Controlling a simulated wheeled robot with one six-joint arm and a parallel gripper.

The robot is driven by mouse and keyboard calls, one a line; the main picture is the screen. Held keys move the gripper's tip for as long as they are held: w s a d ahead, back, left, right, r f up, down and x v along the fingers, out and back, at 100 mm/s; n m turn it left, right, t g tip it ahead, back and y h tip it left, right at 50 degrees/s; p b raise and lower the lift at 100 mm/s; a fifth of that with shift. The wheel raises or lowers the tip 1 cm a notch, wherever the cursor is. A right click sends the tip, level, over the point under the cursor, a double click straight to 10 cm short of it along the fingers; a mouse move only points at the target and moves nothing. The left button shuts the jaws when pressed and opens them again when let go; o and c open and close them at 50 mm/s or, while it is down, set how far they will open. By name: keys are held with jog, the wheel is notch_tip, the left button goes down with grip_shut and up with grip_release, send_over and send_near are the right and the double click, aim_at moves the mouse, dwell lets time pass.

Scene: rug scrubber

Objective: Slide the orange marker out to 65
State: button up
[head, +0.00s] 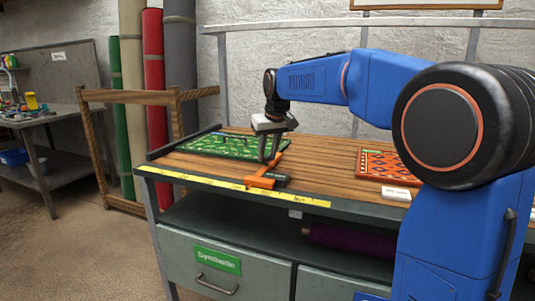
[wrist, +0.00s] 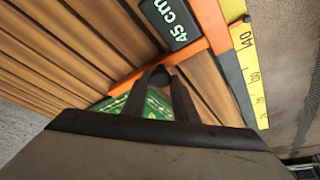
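The orange marker (head: 261,181) is a flat T-shaped piece at the bench's front edge, its crossbar by the yellow tape (head: 230,187) and its narrow stem running back over the slats. In the wrist view the marker (wrist: 212,28) bears a black label (wrist: 170,22) reading "45 cm"; the tape (wrist: 247,60) beside it shows 40. My gripper (head: 268,158) points down over the stem. In the wrist view its two dark fingers (wrist: 164,76) come close together at the stem, around what looks like a dark round knob. Whether they grip it is unclear.
A green patterned rug piece (head: 228,145) lies on the bench behind and left of my gripper. An orange patterned piece (head: 385,167) and a white label block (head: 396,193) lie right. The wooden bench top between them is mostly clear.

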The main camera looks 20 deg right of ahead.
grip_shut()
jog(key=s+d, duration=0.4)
jog(key=d, duration=0.1)
jog(key=s+d, duration=0.4)
jog(key=d, duration=0.1)
jog(key=s+d, duration=0.3)
jog(key=d, duration=0.3)
jog(key=shift+s, duration=0.4)
jog(key=o, duration=0.6)
grip_release()
jog(key=v, duration=1.7)
jog(key=shift+d+r, duration=0.15)
jog(key=shift+r, duration=0.05)
jog(key=shift+s, duration=0.1)
jog(key=s+a+f, duration=0.3)
jog(key=s+f, duration=0.5)
jog(key=f, duration=0.3)
jog(key=s+a+f+m, duration=0.1)
jog(key=s+a+f, duration=0.3)
jog(key=s+f, duration=0.4)
jog(key=s+a+f, duration=0.3)
jog(key=s+f, duration=0.5)
jog(key=f, duration=0.6)
jog(key=shift+s+a+f+m+h, duration=0.2)
jog(key=shift+s+f+m+h, duration=0.1)
jog(key=shift+f+m, duration=0.1)
